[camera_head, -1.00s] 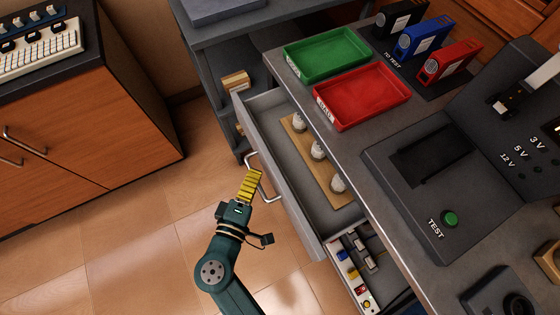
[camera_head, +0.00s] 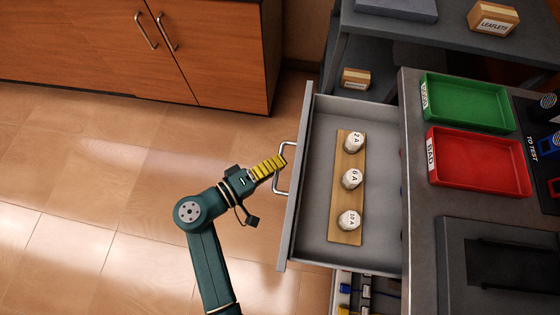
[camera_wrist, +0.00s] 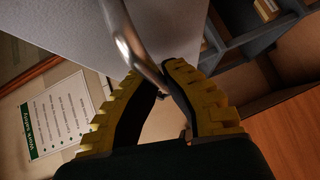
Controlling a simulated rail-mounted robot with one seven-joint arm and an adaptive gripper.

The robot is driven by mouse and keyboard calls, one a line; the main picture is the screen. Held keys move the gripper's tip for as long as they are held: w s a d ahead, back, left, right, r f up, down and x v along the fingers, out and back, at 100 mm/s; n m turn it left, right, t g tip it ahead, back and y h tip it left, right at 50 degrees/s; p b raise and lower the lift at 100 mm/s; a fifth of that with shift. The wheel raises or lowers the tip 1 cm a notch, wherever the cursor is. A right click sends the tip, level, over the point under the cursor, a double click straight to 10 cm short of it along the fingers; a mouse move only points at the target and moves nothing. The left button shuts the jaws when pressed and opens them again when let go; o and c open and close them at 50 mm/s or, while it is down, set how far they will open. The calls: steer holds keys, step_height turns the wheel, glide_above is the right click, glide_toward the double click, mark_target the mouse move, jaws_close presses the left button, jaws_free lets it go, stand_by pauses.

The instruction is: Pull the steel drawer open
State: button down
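The steel drawer (camera_head: 318,215) stands pulled well out from under the counter in the head view. Inside it lies a wooden board (camera_head: 347,207) with three white knobs, marked 2 A, 6 A and 10 A. The drawer's silver bar handle (camera_head: 279,178) is on its left-facing front. My gripper (camera_head: 280,161), with yellow ribbed fingers, is at the handle from the left. In the wrist view the handle (camera_wrist: 128,45) runs between the fingertips (camera_wrist: 158,79), which close in around the bar. The gripper looks shut on it, though the exact contact is partly hidden.
A green tray (camera_head: 467,101) and a red tray (camera_head: 480,162) sit on the counter (camera_head: 418,240) at right. A lower compartment with small parts (camera_head: 352,292) shows below the drawer. Wooden cabinets (camera_head: 90,50) stand at back left. The tiled floor left of the drawer is clear.

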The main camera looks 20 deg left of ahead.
steer(key=c, duration=1.1)
jaws_free()
steer(key=shift+w, duration=0.1)
steer(key=v, duration=1.2)
